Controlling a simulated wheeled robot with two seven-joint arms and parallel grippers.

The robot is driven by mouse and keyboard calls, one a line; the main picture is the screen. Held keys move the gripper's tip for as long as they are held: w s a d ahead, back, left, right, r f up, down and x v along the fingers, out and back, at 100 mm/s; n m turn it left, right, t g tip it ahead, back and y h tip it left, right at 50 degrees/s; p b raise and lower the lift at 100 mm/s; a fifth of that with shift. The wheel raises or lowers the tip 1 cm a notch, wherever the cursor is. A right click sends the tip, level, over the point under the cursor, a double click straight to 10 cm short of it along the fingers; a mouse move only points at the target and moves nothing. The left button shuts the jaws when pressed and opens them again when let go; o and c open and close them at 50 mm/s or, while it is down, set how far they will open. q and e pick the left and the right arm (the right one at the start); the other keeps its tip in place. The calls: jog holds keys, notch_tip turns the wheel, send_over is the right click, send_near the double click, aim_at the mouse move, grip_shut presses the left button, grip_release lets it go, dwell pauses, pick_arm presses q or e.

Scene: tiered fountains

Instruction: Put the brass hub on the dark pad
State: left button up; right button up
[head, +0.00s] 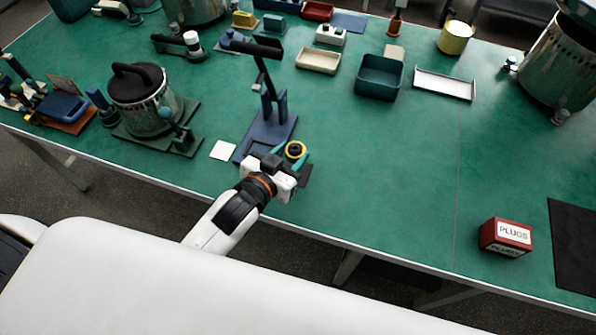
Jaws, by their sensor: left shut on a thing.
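My left gripper (290,155) reaches over the front of the green table. Its teal fingers are shut on the brass hub (296,149), a small yellow ring with a dark centre. A small dark pad (306,173) shows just right of the gripper body, partly hidden by it. The hub appears beyond the pad, near the front right corner of a blue stand's base. I cannot tell whether the hub touches the table or hangs above it. My right gripper is not in view.
The blue stand (268,128) rises close behind the gripper. A white square (223,150) lies to its left. A lidded pot (143,100) stands further left. A red PLUGS box (506,236) and a large black mat (574,245) are at right. The centre right is clear.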

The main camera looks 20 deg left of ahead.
pick_arm(q)
notch_tip(320, 180, down, 4)
jog(key=shift+w+r, duration=0.1)
jog(key=shift+r, duration=0.05)
notch_tip(320, 180, down, 3)
jog(key=shift+f+b, duration=0.1)
jog(key=shift+b, duration=0.3)
jog(key=shift+f, duration=0.1)
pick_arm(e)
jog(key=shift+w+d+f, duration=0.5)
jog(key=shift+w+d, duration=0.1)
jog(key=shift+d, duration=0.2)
pick_arm(q)
jog(key=shift+f, duration=0.15)
jog(key=o, duration=1.2)
jog(key=shift+c, duration=0.2)
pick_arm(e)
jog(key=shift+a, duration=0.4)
